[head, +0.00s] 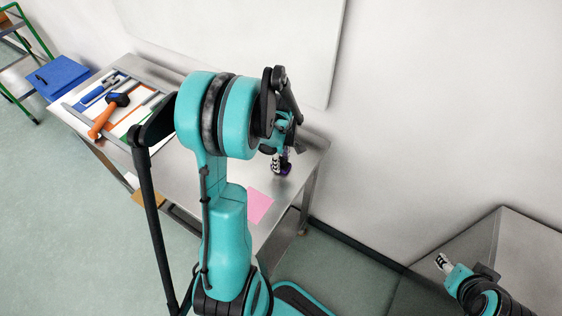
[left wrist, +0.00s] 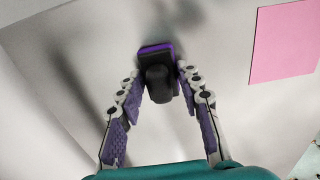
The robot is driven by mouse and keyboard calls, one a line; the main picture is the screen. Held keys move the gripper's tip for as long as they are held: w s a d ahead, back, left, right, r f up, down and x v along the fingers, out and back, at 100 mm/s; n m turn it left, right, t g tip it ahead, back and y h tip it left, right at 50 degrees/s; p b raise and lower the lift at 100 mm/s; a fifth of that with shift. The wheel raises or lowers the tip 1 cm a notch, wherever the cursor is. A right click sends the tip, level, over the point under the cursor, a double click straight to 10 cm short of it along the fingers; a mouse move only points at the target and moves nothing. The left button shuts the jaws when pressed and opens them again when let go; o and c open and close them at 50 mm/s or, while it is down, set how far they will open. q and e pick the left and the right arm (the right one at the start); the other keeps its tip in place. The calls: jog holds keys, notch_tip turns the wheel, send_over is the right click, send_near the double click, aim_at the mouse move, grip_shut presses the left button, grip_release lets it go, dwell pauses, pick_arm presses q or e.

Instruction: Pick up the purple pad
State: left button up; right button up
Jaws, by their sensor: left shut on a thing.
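The purple pad (left wrist: 153,48) has a black body with a rounded black knob (left wrist: 158,82) and a purple edge. In the left wrist view it sits between the fingertips of my left gripper (left wrist: 157,74), which is shut on it. In the head view, my left gripper (head: 281,165) is over the right end of the metal table, and a bit of purple (head: 286,170) shows at its fingertips. The arm hides part of the table. My right gripper (head: 444,262) is at the lower right, away from the table; its finger gap is not clear.
A pink square (head: 259,206) lies on the metal table (head: 232,178); it also shows in the left wrist view (left wrist: 285,40). At the table's left are an orange-handled hammer (head: 108,117) and other tools. A wall is behind.

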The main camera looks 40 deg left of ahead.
pick_arm(q)
jog(key=r, duration=0.1)
jog(key=r+p, duration=0.1)
jog(key=r, duration=0.2)
jog(key=shift+s+d+r, duration=0.15)
jog(key=shift+s+r, duration=0.1)
jog(key=shift+s, duration=0.1)
jog(key=s+d+r+p, duration=0.3)
jog(key=s+r, duration=0.3)
jog(key=s, duration=0.4)
jog(key=shift+d, duration=0.8)
jog(key=shift+r, duration=0.1)
